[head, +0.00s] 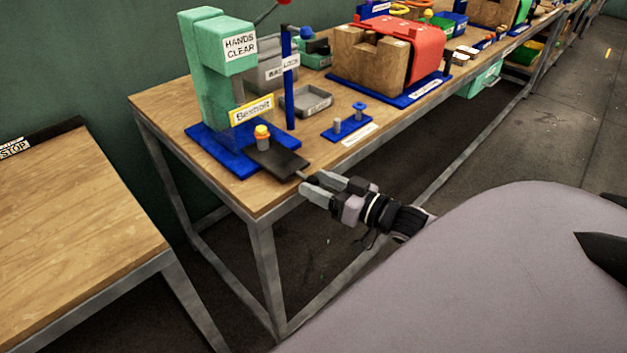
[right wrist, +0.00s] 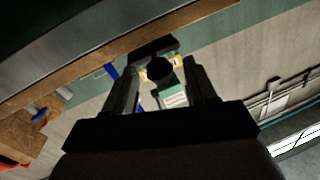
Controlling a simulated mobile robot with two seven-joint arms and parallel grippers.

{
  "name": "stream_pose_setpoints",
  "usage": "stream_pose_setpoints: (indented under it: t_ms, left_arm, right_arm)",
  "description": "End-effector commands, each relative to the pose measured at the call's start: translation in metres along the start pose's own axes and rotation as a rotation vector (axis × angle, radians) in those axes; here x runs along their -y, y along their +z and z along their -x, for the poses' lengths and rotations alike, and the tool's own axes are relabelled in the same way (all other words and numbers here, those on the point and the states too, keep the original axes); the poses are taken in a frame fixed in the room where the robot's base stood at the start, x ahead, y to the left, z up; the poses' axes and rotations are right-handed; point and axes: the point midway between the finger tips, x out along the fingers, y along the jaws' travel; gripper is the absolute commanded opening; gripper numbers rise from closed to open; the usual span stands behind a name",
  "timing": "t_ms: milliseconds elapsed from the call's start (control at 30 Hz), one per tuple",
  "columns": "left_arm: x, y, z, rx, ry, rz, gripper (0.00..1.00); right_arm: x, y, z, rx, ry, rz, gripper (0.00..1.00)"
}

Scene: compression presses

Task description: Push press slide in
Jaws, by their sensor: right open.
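The green press (head: 205,75), marked HANDS CLEAR, stands on a blue base (head: 215,152) at the near end of the table. Its dark slide (head: 285,163) sticks out of the base toward the table's front edge. A grey piece with a yellow and orange top (head: 262,137) stands upright on the slide. My right gripper (head: 309,186) is open just in front of the slide's outer end. In the right wrist view, a round black knob (right wrist: 159,69) shows between the open fingers (right wrist: 161,80); I cannot tell whether they touch it. My left gripper is out of view.
A blue post (head: 289,80), a grey tray (head: 307,101) and a small blue plate with pegs (head: 346,127) are right of the press. A wooden block with a red cover (head: 385,55) is farther along. Another table (head: 70,235) stands at left. Floor is open in front.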

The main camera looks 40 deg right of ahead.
Motion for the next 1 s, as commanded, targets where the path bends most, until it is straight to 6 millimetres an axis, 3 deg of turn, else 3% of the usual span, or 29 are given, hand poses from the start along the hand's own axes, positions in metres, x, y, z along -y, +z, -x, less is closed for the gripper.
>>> stream_pose_setpoints:
  t_ms: [400, 867, 1000]
  left_arm:
    - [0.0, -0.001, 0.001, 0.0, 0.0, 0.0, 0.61]
    - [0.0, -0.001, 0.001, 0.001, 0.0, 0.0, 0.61]
    - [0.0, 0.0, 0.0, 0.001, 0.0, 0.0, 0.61]
  right_arm:
    - [0.0, 0.0, 0.045, 0.001, 0.0, 0.0, 0.56]
    - [0.0, -0.001, 0.051, -0.001, 0.0, 0.001, 0.58]
    - [0.006, 0.01, 0.05, 0.012, 0.007, 0.016, 0.58]
